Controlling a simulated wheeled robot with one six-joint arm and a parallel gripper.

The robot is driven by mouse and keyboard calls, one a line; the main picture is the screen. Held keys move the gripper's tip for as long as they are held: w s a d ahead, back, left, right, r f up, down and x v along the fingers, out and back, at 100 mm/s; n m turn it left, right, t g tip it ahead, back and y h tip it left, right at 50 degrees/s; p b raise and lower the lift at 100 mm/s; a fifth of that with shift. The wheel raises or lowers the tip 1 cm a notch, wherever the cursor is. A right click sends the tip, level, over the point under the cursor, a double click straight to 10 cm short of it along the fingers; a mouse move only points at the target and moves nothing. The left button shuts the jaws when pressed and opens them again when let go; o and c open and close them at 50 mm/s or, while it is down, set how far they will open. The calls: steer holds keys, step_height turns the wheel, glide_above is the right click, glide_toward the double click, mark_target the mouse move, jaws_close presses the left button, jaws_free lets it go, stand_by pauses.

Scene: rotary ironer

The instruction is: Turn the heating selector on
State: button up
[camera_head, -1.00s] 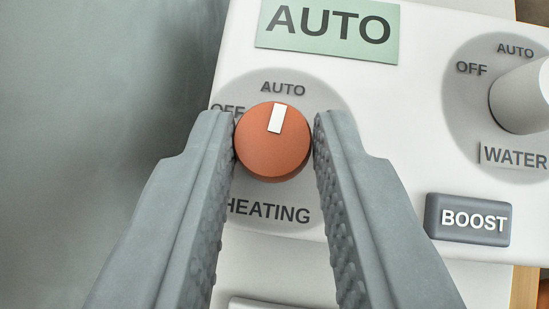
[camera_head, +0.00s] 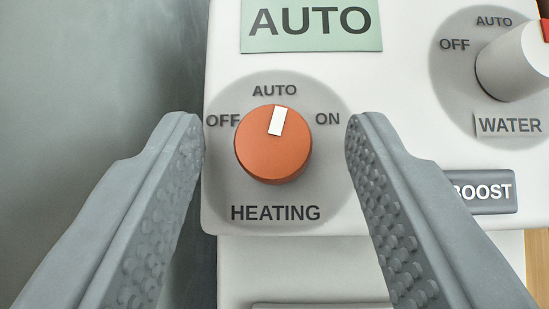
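The heating selector is an orange round knob (camera_head: 270,158) with a white pointer mark, on a grey dial disc labelled OFF, AUTO, ON and HEATING. Its white mark points up, tilted slightly right, near AUTO. A green display (camera_head: 311,22) above it reads AUTO. My gripper (camera_head: 275,130) is open, with one finger on each side of the knob and clear gaps between the fingers and the knob. The fingers touch nothing that I can see.
A white water knob (camera_head: 512,65) with OFF and AUTO labels is at the upper right. A grey BOOST button (camera_head: 483,192) is below it, partly hidden by my right finger. The panel's left edge borders a plain grey surface.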

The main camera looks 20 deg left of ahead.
steer(key=shift+f, duration=0.1)
stand_by(0.4)
steer(key=v, duration=1.7)
steer(key=shift+s+d+f, duration=0.1)
steer(key=s+d+f+m+g+h, duration=0.1)
steer(key=s+d+f+g+h, duration=0.1)
steer(key=s+f, duration=0.6)
steer(key=s+d+f+m+g+h, duration=0.2)
steer(key=s+f, duration=0.6)
steer(key=f, duration=1)
steer(key=s+d+f+m+g+h, duration=0.2)
steer(key=s+d+f+h, duration=0.3)
steer(key=f, duration=0.8)
steer(key=s+g+h, duration=0.1)
steer(key=s+h, duration=0.1)
steer(key=s, duration=0.1)
steer(key=shift+s+d+f, duration=0.15)
steer(key=shift+d+f, duration=0.1)
steer(key=shift+d, duration=0.15)
steer(key=shift+c, duration=0.3)
